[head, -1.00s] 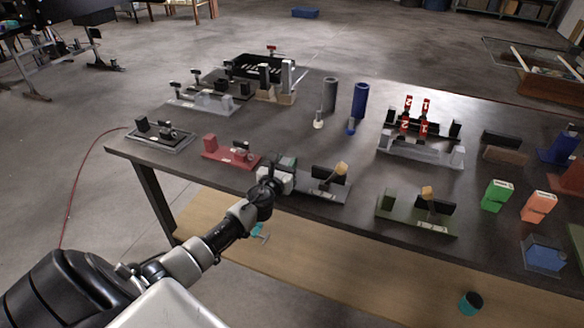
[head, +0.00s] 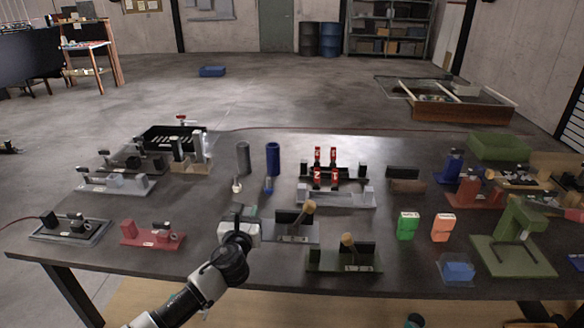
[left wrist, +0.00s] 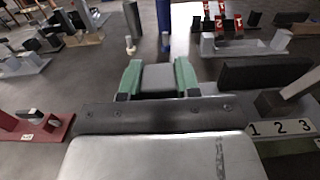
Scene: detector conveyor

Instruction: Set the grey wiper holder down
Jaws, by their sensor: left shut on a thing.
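The grey wiper holder (head: 291,238) has a flat grey base, a black upright block and a wooden-handled piece leaning up from it. It is near the front edge of the dark table, at the middle of the head view. My left gripper (head: 240,217) is at its left end. In the left wrist view, the green-lined fingers (left wrist: 158,80) are shut on a grey block (left wrist: 158,77) between them. The holder's base looks level and at table height; whether it touches the table cannot be told. My right gripper is not in view.
A red holder (head: 146,237) stands to the left and a dark green holder (head: 340,262) close by on the right. Grey (head: 243,158) and blue (head: 273,158) cylinders stand behind. Green (head: 407,226) and orange (head: 443,228) blocks are further right. Some bare table lies between the red holder and my gripper.

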